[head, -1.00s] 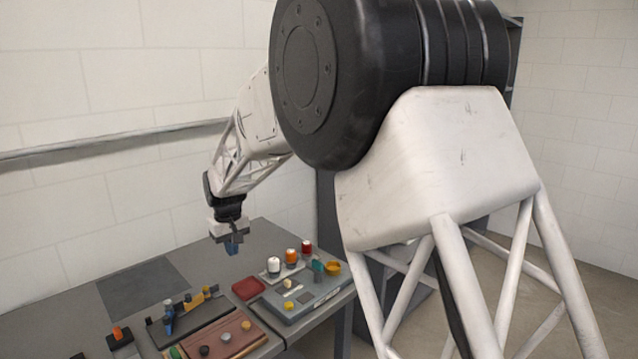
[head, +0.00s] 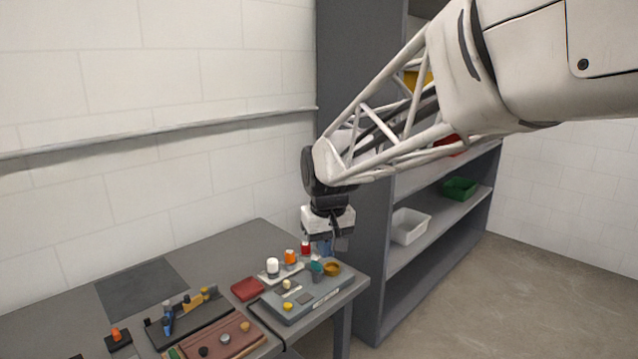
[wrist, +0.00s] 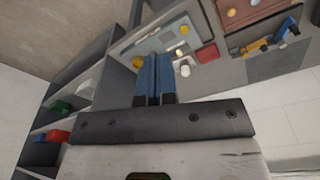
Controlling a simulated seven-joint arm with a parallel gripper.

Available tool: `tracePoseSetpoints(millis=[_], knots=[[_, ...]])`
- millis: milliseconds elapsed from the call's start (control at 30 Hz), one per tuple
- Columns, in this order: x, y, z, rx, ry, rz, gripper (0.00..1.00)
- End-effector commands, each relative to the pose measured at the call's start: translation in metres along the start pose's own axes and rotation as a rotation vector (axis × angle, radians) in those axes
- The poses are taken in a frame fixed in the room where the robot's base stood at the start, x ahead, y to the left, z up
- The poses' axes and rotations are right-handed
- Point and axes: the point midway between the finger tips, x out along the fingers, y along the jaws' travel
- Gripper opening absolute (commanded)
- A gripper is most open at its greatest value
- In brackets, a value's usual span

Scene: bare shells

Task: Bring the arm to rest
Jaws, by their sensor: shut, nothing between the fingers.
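My gripper (head: 325,247) hangs from the end of my arm, pointing down above the right end of the grey table (head: 215,252). In the wrist view its two blue fingers (wrist: 154,66) lie together, with nothing seen between them. In the head view it is above and behind the grey tray (head: 318,297), near the red-topped piece (head: 306,249). I cannot tell the exact height between the fingers and the pieces below.
A grey shelf unit (head: 384,306) stands right of the table, close to my arm. It holds a white bin (head: 409,226) and a green bin (head: 460,189). A reddish-brown board (head: 232,343) and a red block (head: 247,289) lie on the table. Floor at right is clear.

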Motion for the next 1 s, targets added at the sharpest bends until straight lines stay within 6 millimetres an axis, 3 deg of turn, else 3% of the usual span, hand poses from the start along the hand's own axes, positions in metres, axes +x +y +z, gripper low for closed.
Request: tracePoseSetpoints(millis=[400, 1000], knots=[[-0.022, 0.041, 0.115, 0.132, 0.037, 0.018, 0.00], [-0.015, 0.061, 0.275, 0.316, 0.088, 0.048, 0.00]])
